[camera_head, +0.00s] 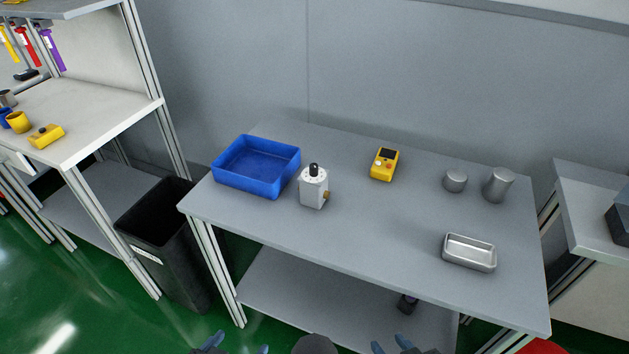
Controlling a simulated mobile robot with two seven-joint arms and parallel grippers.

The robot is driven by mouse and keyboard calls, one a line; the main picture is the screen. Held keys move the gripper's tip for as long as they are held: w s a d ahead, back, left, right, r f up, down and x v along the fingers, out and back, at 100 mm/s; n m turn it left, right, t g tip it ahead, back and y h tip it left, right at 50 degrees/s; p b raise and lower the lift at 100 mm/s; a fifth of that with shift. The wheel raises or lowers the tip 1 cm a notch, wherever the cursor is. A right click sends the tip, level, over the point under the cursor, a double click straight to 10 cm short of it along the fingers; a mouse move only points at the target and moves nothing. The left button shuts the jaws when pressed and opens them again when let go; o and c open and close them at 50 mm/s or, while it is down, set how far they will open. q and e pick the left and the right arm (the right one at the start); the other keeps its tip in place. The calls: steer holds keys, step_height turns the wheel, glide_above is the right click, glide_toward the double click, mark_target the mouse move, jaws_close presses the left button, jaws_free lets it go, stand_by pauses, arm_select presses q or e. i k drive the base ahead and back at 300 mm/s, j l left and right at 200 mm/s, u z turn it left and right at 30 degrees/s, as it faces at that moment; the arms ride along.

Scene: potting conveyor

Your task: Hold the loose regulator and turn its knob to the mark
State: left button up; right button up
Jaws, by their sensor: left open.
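The regulator (314,189) is a white block with a black knob (314,169) on top and a brass-coloured fitting low on its right side. It stands upright on the grey table (370,230), just right of the blue bin. The mark on it is too small to make out. My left gripper (238,345) is at the bottom edge, open and empty, well below and left of the regulator. My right gripper (391,346) is at the bottom edge to the right, its blue fingertips apart, touching nothing. Both grippers are partly cut off by the frame.
A blue bin (246,185), a yellow handheld device (384,164), two grey cylinders (455,180) (498,185) and a metal tray (469,266) are on the table. The table's front middle is clear. A black waste bin (150,255) stands left.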

mark_target(313, 167)
steer(key=i+j+z, duration=0.4)
steer(key=j, duration=0.15)
steer(key=j+z, duration=0.15)
steer(key=j, duration=0.15)
steer(key=i+j+z, duration=0.2)
steer(key=k+j, duration=0.05)
steer(key=j, duration=0.05)
